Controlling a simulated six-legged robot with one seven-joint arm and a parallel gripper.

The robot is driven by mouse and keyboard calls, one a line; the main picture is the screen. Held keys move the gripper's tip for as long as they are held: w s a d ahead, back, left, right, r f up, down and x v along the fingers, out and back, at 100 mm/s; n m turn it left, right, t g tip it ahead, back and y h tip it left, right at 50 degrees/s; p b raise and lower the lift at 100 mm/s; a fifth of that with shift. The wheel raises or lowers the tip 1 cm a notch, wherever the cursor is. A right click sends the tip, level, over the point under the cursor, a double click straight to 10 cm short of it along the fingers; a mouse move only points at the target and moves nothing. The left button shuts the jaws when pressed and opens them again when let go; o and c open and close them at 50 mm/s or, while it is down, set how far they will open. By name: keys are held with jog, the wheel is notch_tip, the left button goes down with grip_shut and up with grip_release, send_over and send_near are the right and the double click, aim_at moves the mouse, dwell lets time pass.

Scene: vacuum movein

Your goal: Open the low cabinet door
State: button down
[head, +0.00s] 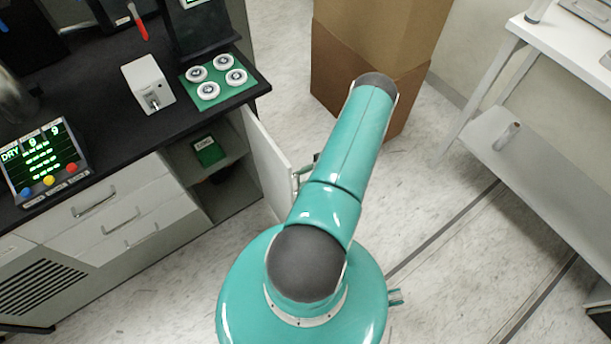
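The low cabinet door (266,163) is white and stands swung open at the right end of the dark-topped counter. Behind it the cabinet's inside (222,180) shows, with a shelf and a green labelled box (208,151) on it. My teal arm reaches up past the door's right side and covers part of its outer face. A small dark and metal part shows between the door's outer edge and my arm. I cannot tell whether it is the door handle or part of my gripper. My gripper is otherwise hidden behind the arm, so its opening cannot be seen.
Tall brown boxes (365,60) stand beyond my arm. White drawers (105,215) sit left of the cabinet. The counter (130,115) holds a white device, a green tray of round pieces and a display panel. A white shelf (545,165) stands right; floor between is clear.

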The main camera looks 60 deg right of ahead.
jog(key=c, duration=1.5)
grip_release()
jog(key=shift+w+d+r, duration=0.1)
jog(key=shift+w+d, duration=0.15)
jog(key=shift+w, duration=0.55)
jog(key=shift+s, duration=0.2)
jog(key=v, duration=1.4)
jog(key=shift+s+a, duration=0.25)
jog(key=shift+a, duration=0.05)
